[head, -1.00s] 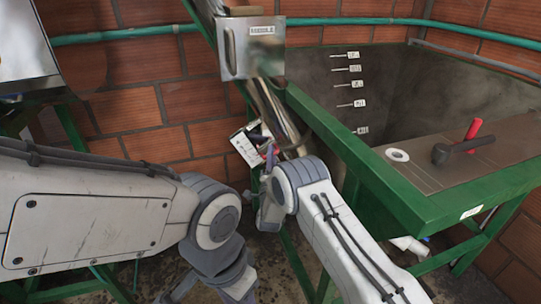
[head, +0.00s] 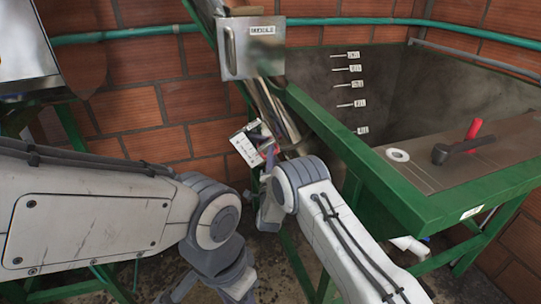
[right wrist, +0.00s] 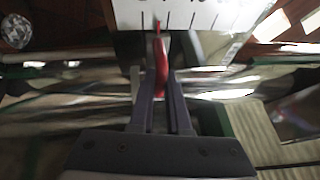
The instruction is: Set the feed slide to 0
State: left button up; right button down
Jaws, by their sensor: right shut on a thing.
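The feed slide's red handle (right wrist: 161,62) stands between the fingers of my right gripper (right wrist: 160,82) in the right wrist view, and the gripper is shut on it. A white scale plate (right wrist: 200,14) with dark tick marks lies just beyond the handle; its numbers are cut off or too blurred to read. In the head view the white scale plate (head: 246,149) sits tilted beside the slanted metal chute, with a bit of red at its right edge. My right arm mostly hides the right gripper there.
A green-framed tank (head: 470,190) with a red-handled lever (head: 460,148) on its top plate stands on the right. A metal gate box (head: 252,48) is above the chute (head: 273,105). Brick walls close off the back.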

jog(key=shift+a, duration=0.1)
jog(key=f+b, duration=0.1)
jog(key=d+f+b, duration=0.1)
jog(key=shift+w+d+f+b, duration=0.15)
jog(key=shift+d+f+b, duration=0.05)
jog(key=shift+f+b, duration=0.2)
jog(key=c, duration=1.2)
grip_release()
jog(key=shift+f, duration=0.1)
jog(key=shift+o, duration=0.2)
jog(key=v, duration=1)
jog(key=shift+s, duration=0.25)
